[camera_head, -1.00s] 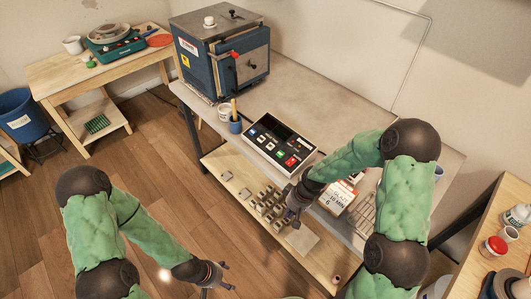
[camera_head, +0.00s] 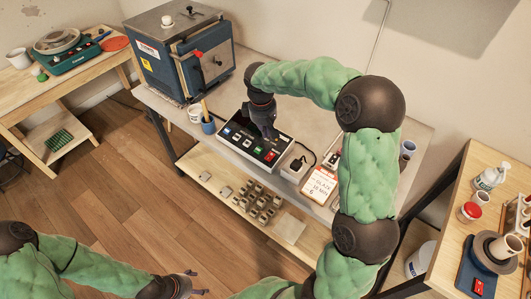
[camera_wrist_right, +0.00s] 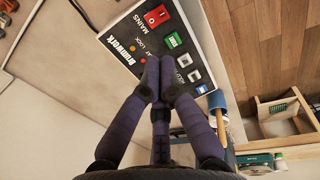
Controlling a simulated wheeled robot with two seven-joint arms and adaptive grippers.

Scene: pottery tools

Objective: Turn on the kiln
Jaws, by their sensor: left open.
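The kiln (camera_head: 158,72), a blue box with a grey lid and a shut front door, stands at the left end of the grey table. The control box (camera_head: 232,117) with a black face lies in front of it. The wrist view shows its red MAINS switch (camera_wrist_right: 157,16), a green button (camera_wrist_right: 173,40), white buttons (camera_wrist_right: 184,60) and a blue button (camera_wrist_right: 201,89). My right gripper (camera_head: 270,132) is over the panel, fingers together and empty, its tips (camera_wrist_right: 162,85) beside the green and white buttons; contact is unclear. My left gripper (camera_head: 195,283) is open and empty, low at the bottom.
A blue cup with a brush (camera_head: 208,125) and a white cup (camera_head: 194,113) stand left of the box. A card (camera_head: 320,184) and a small switch box (camera_head: 297,163) lie to its right.

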